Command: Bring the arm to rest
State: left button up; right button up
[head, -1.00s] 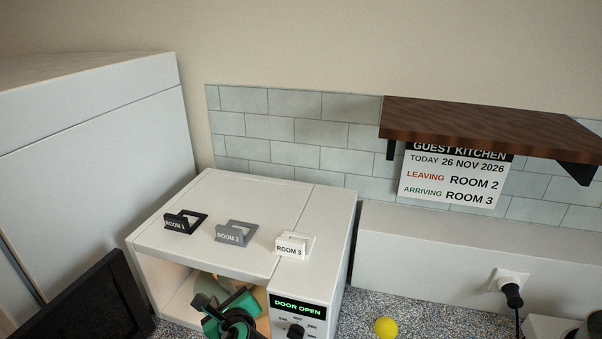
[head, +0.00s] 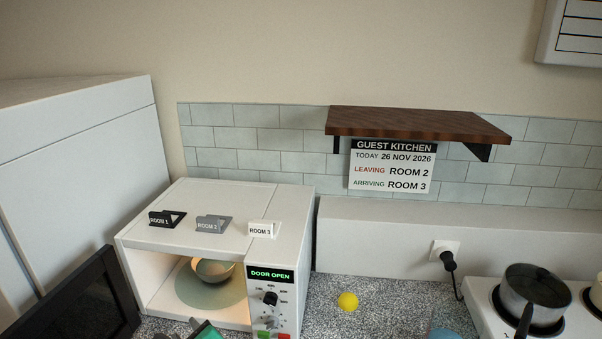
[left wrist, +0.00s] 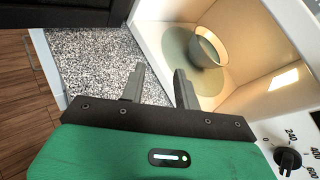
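My left gripper (head: 203,331) shows only in part at the bottom edge of the head view, in front of the open microwave. In the left wrist view my left gripper (left wrist: 158,75) has its two grey fingers apart with nothing between them. The white microwave (head: 142,247) stands open, and its display reads DOOR OPEN. A bowl (head: 214,272) sits inside on a round turntable (head: 185,287); the bowl also shows in the left wrist view (left wrist: 206,52), beyond the fingertips. My right gripper is not seen.
The dark open door (head: 80,300) stands at the left. Tags for rooms 1, 2 and 3 stand on the microwave. A yellow ball (head: 347,301) lies on the speckled counter (head: 380,300). A pot (head: 535,291) stands on the hob at right. A wooden shelf (head: 415,123) hangs above.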

pick_arm(q)
jog(key=s+d+f+n+g+h, duration=0.1)
jog(key=s+f+n+g+h, duration=0.3)
jog(key=s+f+n, duration=0.55)
jog(key=s+f+n+g+h, duration=0.4)
jog(key=s+n, duration=0.9)
jog(key=s, duration=0.3)
notch_tip(320, 180, down, 31)
jog(key=s+g, duration=0.1)
jog(key=s+a+f+g, duration=0.1)
jog(key=s+a+f, duration=0.2)
jog(key=s+f, duration=1.6)
jog(key=shift+f, duration=0.3)
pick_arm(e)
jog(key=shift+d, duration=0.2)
